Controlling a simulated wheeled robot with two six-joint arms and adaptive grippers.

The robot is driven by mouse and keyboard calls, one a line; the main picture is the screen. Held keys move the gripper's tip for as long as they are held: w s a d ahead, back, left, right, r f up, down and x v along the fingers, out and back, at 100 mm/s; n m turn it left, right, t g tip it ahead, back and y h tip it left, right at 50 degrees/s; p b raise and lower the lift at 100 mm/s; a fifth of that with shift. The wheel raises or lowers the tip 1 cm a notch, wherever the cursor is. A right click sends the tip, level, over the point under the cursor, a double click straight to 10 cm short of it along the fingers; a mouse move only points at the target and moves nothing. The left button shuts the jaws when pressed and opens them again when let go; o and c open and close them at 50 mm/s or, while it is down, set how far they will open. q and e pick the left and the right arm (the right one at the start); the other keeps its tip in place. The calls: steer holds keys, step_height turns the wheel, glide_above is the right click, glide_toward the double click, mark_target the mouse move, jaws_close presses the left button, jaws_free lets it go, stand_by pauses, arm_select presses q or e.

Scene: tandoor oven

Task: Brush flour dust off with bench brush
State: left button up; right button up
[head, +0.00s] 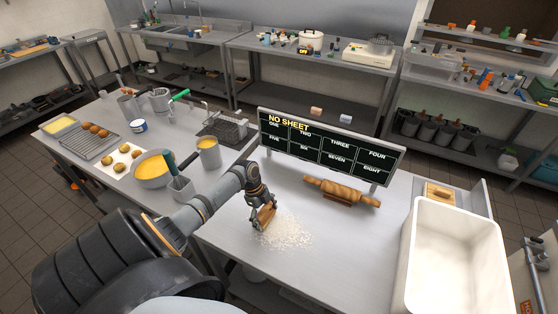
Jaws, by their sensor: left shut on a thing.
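A patch of white flour dust (285,232) lies on the steel table (225,232) near its front middle. My left gripper (262,206) is over the left edge of the flour, pointing down. It is shut on a wooden bench brush (264,217), which is held low at the flour's edge. Whether the bristles touch the table is too small to tell. My right gripper is not in view.
A rolling pin (342,191) lies behind and right of the flour, in front of a black sign board (330,150). A large white bin (452,262) stands at the right.

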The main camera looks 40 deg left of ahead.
arm_select(q)
steer(key=shift+f, duration=0.1)
steer(key=shift+w+d, duration=0.1)
steer(key=shift+d, duration=0.45)
steer(key=shift+w+d, duration=0.25)
steer(key=shift+d, duration=0.7)
steer(key=shift+w+d, duration=0.25)
steer(key=shift+d, duration=0.7)
steer(key=shift+a, duration=0.1)
steer(key=shift+s+a, duration=0.2)
steer(key=shift+a, duration=0.6)
steer(key=shift+s+a, duration=0.2)
steer(key=shift+a, duration=0.6)
steer(key=shift+s+a, duration=0.2)
steer(key=shift+a, duration=0.6)
steer(key=shift+d, duration=0.1)
